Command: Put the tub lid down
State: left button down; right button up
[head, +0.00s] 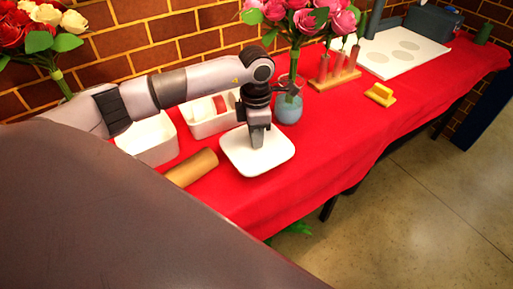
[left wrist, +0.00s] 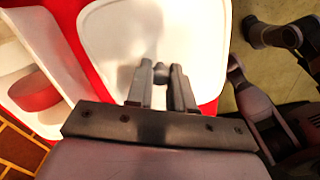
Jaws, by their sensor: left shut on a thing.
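The tub lid (head: 236,158) is a white, rounded, flat square piece near the front edge of the red table. It also fills the upper middle of the left wrist view (left wrist: 115,40). My left gripper (head: 257,143) points down at its middle, shut on a small grey knob (left wrist: 161,70) there. The lid looks about level; whether it touches the cloth or hangs slightly above it I cannot tell. An open white tub (head: 150,143) stands to its left, partly hidden by my arm.
A tan roll (head: 192,167) lies left of the lid. A white divided box (head: 206,122) with a red item stands behind. A blue-grey vase (head: 289,108) of pink flowers stands close behind right. Red cloth (head: 335,125) is clear to the right, before a yellow block (head: 380,95).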

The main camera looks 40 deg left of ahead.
pick_arm(q)
jog(key=shift+f, duration=2.65)
jog(key=shift+f, duration=0.2)
jog(key=c, duration=1)
grip_release()
jog(key=shift+r, duration=0.1)
